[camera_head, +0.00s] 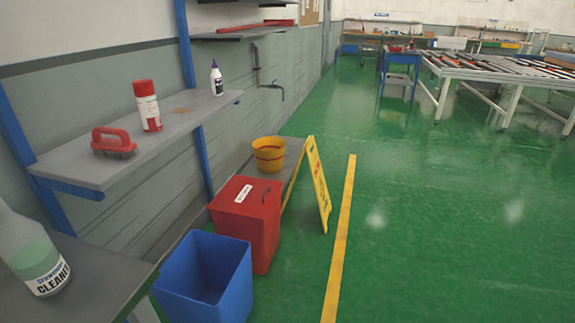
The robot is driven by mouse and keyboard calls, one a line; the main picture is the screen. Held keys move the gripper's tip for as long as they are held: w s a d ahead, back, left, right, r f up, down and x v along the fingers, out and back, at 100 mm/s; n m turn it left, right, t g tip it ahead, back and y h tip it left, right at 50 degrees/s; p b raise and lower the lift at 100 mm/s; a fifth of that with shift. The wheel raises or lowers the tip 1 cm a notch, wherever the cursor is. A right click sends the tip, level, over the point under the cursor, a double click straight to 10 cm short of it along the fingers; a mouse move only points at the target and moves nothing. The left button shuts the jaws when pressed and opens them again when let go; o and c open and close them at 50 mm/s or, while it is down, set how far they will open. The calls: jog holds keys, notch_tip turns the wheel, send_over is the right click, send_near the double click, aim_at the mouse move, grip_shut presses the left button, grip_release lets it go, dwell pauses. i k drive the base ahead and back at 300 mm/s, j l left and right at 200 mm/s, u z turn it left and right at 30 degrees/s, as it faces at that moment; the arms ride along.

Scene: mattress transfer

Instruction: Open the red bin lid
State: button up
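A red bin (250,236) stands on the green floor at the lower middle of the head view. Its red lid (245,196) lies on top and looks shut. The lid has a white label (243,193) and a small dark handle (266,194) near its right side. My gripper and arm are not in view.
An open blue bin (232,296) stands just in front of the red bin. A yellow floor sign (319,186) and yellow bucket (268,153) are behind it. A grey shelf (75,172) with a brush (113,142) is at left. The green floor at right is clear.

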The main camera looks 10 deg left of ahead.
aim_at(247, 196)
jog(key=i+u, duration=0.1)
jog(key=i, duration=0.8)
jog(key=i+l, duration=0.2)
jog(key=i, duration=0.7)
jog(key=i+l+u, duration=0.1)
jog(key=i+u, duration=0.3)
jog(key=i+l+u, duration=0.25)
jog(key=i+u, duration=0.15)
jog(key=i+l+u, duration=0.8)
